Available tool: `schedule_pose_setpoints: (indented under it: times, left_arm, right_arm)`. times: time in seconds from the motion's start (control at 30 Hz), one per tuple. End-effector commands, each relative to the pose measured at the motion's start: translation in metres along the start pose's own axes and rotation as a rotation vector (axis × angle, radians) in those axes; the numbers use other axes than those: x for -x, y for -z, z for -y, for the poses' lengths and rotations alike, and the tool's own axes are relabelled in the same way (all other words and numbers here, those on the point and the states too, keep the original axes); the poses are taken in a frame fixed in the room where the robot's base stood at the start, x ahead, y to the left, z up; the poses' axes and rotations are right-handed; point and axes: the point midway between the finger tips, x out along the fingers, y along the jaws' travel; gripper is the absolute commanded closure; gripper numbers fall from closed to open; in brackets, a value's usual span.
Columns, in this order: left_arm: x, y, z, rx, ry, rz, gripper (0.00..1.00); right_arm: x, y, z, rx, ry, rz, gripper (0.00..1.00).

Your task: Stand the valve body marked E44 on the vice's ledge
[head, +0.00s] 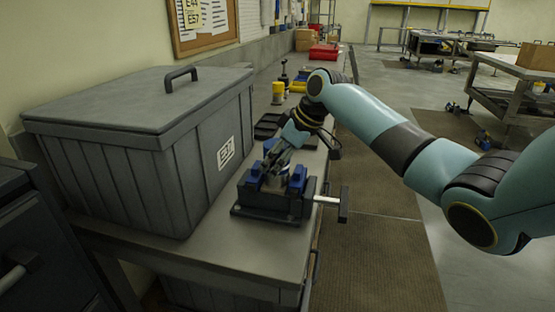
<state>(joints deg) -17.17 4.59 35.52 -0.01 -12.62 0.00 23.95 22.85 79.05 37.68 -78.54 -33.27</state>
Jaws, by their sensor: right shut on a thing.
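The vice (268,207) stands on the bench near its right edge, with blue jaws and a bar handle on its right side. My right gripper (274,164) is over the vice from behind, pointing down between the blue jaws. It is shut on a small grey metal part (283,179), which looks like the valve body. The fingers and jaws hide much of it, and no E44 mark is readable on it. I cannot tell whether it touches the vice's ledge. My left gripper is out of view.
A large lidded grey bin (150,140) with a label that seems to read E57 stands left of the vice. Behind my gripper are a dark tray (267,126) and a yellow-and-black item (278,92). Bare bench (205,250) lies in front of the vice.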

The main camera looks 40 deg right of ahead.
Motion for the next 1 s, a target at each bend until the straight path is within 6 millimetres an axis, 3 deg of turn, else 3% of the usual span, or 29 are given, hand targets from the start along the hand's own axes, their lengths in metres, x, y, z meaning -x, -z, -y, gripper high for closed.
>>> schedule_pose_setpoints:
  times: [0.27, 0.3, 0.5, 0.83, 1.0]
  left_arm:
    - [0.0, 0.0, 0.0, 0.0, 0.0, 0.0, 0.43]
    - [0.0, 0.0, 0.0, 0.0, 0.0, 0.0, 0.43]
    - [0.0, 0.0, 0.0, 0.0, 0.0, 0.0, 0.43]
    - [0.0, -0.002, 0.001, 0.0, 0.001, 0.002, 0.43]
    - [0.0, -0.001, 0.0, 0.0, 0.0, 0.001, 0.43]
  right_arm:
    - [-0.001, 0.001, 0.0, 0.001, -0.001, -0.003, 1.0]
    - [-0.001, 0.0, 0.0, 0.001, -0.001, -0.003, 0.4]
    - [-0.001, 0.0, 0.0, 0.001, -0.001, -0.001, 0.14]
    - [0.001, -0.002, 0.0, 0.0, 0.0, 0.002, 0.13]
    - [0.024, -0.002, -0.002, 0.002, -0.004, 0.002, 0.13]
